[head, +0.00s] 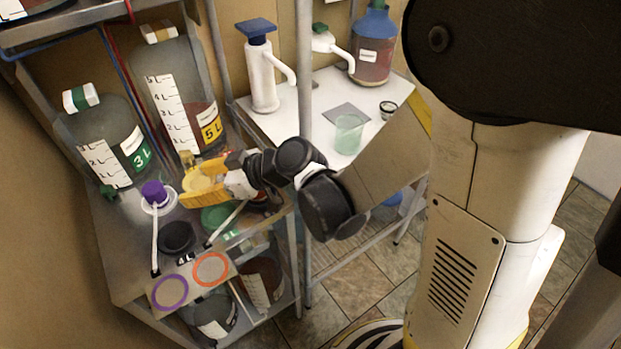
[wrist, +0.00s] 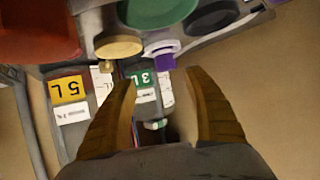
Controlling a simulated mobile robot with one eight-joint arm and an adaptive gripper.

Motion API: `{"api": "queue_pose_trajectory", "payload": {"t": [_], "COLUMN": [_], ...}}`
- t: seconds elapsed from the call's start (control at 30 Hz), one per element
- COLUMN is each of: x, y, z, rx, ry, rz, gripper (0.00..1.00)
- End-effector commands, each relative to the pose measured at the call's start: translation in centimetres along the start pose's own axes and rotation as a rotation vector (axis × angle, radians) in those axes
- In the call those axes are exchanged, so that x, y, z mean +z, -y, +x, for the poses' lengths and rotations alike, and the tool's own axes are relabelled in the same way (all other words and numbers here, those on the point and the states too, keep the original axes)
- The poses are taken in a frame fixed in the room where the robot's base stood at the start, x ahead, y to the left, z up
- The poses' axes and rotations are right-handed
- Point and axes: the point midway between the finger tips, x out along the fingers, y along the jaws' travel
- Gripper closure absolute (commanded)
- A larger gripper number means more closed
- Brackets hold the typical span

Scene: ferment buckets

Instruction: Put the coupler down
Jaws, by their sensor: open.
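My gripper (head: 196,192) is over the metal shelf top, its yellow fingers spread. In the wrist view the fingers (wrist: 160,82) are apart with nothing held between them. A purple-topped fitting (head: 153,192) with a white base and pale hose stands on the shelf, left of my gripper; it also shows in the wrist view (wrist: 163,55). A yellow disc with a brass fitting (wrist: 118,46) lies beyond the fingertips in the wrist view. A green disc (head: 216,218) with a pale tube across it is just below my gripper. I cannot tell which piece is the coupler.
A 3L bottle (head: 100,140) and a 5L bottle (head: 185,100) stand behind. A black round lid (head: 177,238) is in front. A panel with purple and orange rings (head: 190,282) is at the shelf's front edge. A white table (head: 300,118) with pumps and a beaker (head: 347,134) stands right.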

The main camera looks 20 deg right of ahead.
Motion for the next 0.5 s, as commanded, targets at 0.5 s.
{"api": "queue_pose_trajectory", "payload": {"t": [0.5], "x": [5.2], "y": [-1.8], "z": [-20.4], "rx": [0.552], "ry": [0.407], "rz": [0.489], "gripper": [0.38]}}
